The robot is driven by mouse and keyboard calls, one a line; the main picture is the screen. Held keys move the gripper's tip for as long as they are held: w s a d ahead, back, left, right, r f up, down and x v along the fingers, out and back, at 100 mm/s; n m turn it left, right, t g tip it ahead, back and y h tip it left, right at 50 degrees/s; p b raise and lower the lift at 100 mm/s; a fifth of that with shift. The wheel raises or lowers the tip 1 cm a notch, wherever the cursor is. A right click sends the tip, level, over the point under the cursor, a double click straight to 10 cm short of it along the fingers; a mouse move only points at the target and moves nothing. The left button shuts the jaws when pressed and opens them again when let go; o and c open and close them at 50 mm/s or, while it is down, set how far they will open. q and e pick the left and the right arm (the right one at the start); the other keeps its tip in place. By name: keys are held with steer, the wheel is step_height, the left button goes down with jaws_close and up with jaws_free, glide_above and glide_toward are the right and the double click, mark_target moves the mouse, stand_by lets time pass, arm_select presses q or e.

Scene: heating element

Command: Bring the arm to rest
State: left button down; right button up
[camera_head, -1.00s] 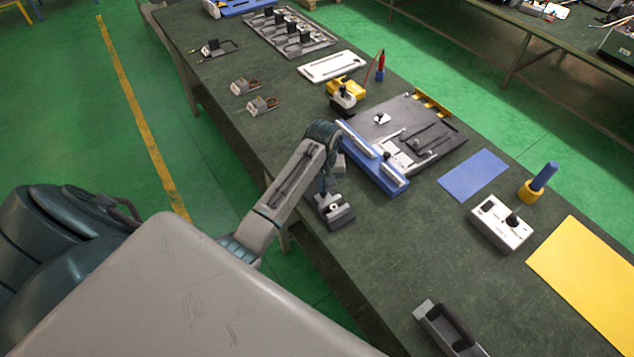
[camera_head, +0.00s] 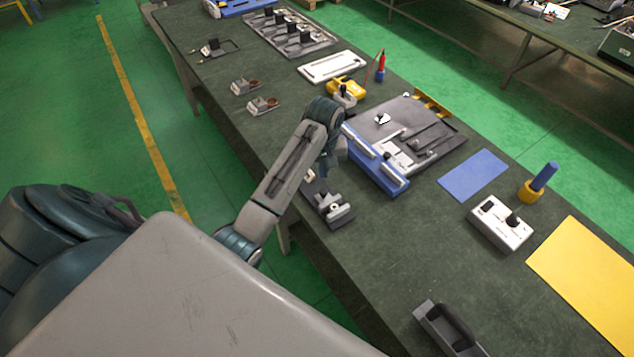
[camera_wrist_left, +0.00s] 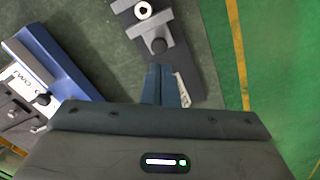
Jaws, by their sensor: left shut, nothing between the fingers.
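My left arm (camera_head: 285,175) comes in from the left and bends down over the near edge of the workbench. My left gripper (camera_wrist_left: 164,82) shows clearly in the left wrist view, with its two dark fingers together and nothing between them. It is above a dark grey fixture with a bolt (camera_wrist_left: 160,40), and I cannot tell the exact gap. The same fixture (camera_head: 334,210) lies near the bench edge in the head view, partly hidden by my arm. In the head view the fingertips are mostly hidden behind my wrist. My right gripper is not in view.
A blue-edged assembly plate (camera_head: 430,160) lies just right of my wrist. Further right are a blue mat (camera_head: 473,175), a white control box (camera_head: 501,224) and a yellow mat (camera_head: 595,275). A black-handled grey part (camera_head: 448,330) lies at the front.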

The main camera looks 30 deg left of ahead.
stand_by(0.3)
arm_select(q)
steer(key=s+d+m+t, duration=0.2)
steer(key=s+d+m, duration=0.15)
steer(key=s, duration=1.15)
steer(key=s+d+m+t, duration=0.2)
steer(key=s+m, duration=0.3)
steer(key=s, duration=1)
steer(key=a+f+g+b, duration=0.25)
steer(key=f+b, duration=0.55)
steer(key=f, duration=3)
steer(key=s+a+f+b, duration=0.1)
steer(key=s+f+b, duration=0.2)
steer(key=s+f, duration=0.6)
steer(key=s+a+f+b, duration=0.1)
steer(key=s+f+b, duration=0.2)
steer(key=s+f, duration=0.7)
step_height(320, 180, down, 6)
steer(key=shift+f+y, duration=0.1)
steer(key=shift+y, duration=0.3)
